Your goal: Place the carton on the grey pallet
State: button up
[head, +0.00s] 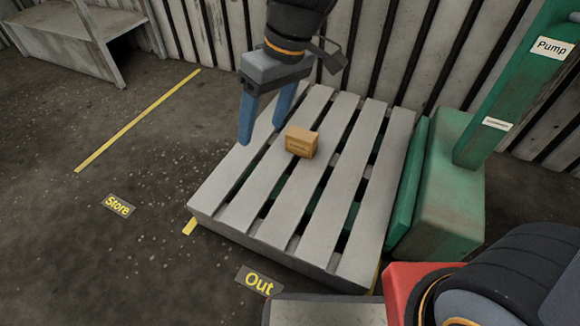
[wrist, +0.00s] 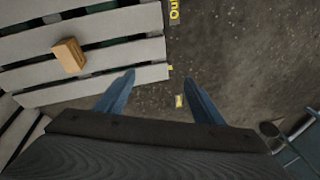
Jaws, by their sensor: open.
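A small brown carton (head: 301,142) sits on the slats of the grey pallet (head: 235,210), around the middle of its upper half. In the wrist view the carton (wrist: 69,55) rests on the pallet (wrist: 142,73) at upper left, apart from my fingers. My gripper (head: 264,125) is open and empty, with its blue fingers pointing down to the left of the carton in the head view. In the wrist view the fingers of my gripper (wrist: 158,85) are spread wide with nothing between them, near the pallet's edge.
A green pump unit (head: 445,190) with a tall post stands close along the pallet's right side. A corrugated wall (head: 375,60) runs behind. A grey bench (head: 75,40) is at upper left. Floor labels read Store (head: 118,205) and Out (head: 258,281). The floor left of the pallet is clear.

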jog(key=s+d+r+m, duration=0.1)
jog(key=s+d+r, duration=0.1)
jog(key=s, duration=0.5)
jog(key=s+d+r+m+h, duration=0.1)
jog(key=s+d+r, duration=0.1)
jog(key=s, duration=0.6)
jog(key=shift+d+m+h, duration=0.3)
jog(key=shift+d+m, duration=0.1)
jog(key=shift+d, duration=0.5)
jog(key=shift+r, duration=0.2)
jog(key=shift+d+r+p, duration=0.1)
jog(key=shift+r+p, duration=0.8)
jog(key=shift+p, duration=0.1)
jog(key=shift+r+m+p, duration=0.35)
jog(key=shift+m, duration=0.05)
